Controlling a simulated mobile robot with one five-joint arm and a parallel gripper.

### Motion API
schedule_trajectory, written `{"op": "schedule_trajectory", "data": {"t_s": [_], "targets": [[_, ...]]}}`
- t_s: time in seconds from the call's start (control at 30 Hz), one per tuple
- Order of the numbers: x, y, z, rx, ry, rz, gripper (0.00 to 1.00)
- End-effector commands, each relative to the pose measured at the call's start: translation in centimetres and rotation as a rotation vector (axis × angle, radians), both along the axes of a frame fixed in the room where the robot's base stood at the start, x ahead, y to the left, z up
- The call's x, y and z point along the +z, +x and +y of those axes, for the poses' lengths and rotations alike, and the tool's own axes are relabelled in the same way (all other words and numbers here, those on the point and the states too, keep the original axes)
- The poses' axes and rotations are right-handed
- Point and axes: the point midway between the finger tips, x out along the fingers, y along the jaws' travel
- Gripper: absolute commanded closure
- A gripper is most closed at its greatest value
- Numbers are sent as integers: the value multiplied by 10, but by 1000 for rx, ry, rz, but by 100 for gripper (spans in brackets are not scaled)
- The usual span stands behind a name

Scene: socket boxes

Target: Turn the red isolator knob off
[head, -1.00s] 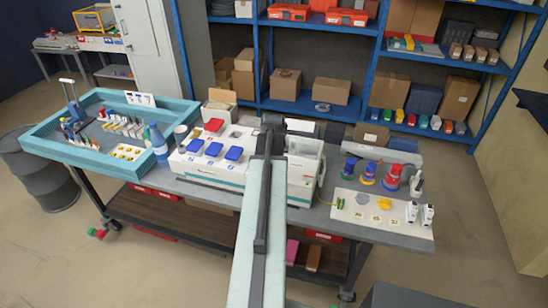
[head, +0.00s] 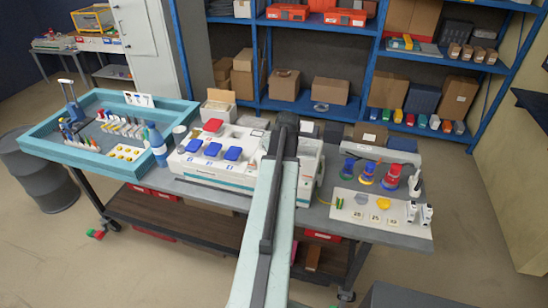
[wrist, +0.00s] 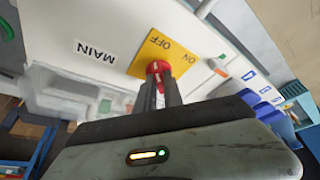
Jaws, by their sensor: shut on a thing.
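The red isolator knob (wrist: 155,68) sits on a yellow plate (wrist: 152,46) marked ON and OFF, on a white box face (wrist: 120,28) labelled MAIN, in the wrist view. My gripper (wrist: 160,84) is shut on the knob, its two dark fingers on either side of it. The fingers hide part of the knob, and I cannot tell which word it points to. In the head view my arm covers the knob and part of the white box (head: 307,165).
A white unit with blue lids (head: 205,172) stands left of my arm. A blue tray (head: 40,153) of tools lies further left. Coloured spools (head: 367,174) and a white board (head: 350,210) stand at the right of the bench. Blue shelves (head: 381,55) stand behind.

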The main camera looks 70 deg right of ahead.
Motion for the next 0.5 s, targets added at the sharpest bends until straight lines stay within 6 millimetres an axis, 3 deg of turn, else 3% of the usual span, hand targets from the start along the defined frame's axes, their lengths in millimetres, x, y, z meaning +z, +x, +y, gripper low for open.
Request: {"op": "schedule_trajectory", "data": {"t_s": [0.37, 0.4, 0.47, 0.5], "targets": [[-1, -1, 1, 5, 3, 3, 100], [-1, -1, 1, 5, 3, 3, 80], [-1, -1, 1, 4, 3, 3, 66], [-1, -1, 1, 4, 2, 2, 66]]}}
